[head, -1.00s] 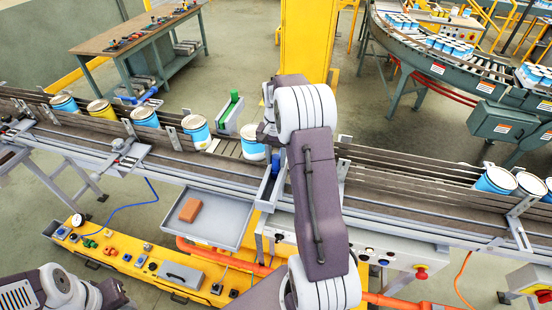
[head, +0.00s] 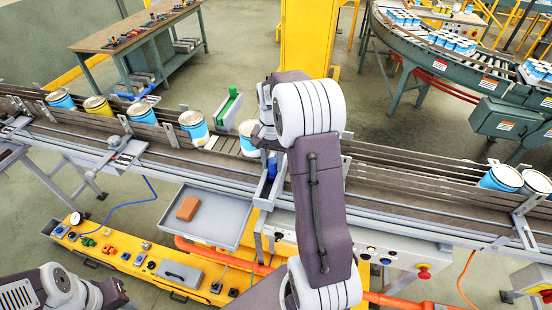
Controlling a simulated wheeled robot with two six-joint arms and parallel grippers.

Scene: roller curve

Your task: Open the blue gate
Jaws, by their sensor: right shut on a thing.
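The blue gate (head: 271,168) is a blue piece in a grey channel at the front side of the conveyor, left of my right forearm. My right gripper (head: 266,134) is over the conveyor just above the blue piece. My own wrist hides most of its fingers and the place where they grip, but it appears shut on the blue gate. A blue and white can (head: 247,138) stands on the belt just left of this gripper. My left arm shows at the lower left, and its fingers cannot be made out.
Several cans (head: 193,127) stand on the conveyor to the left, and others (head: 500,178) to the right. A green gate piece (head: 230,107) is behind the belt. A grey tray (head: 222,222) with an orange-brown block (head: 187,208) hangs in front, above a yellow panel (head: 150,262).

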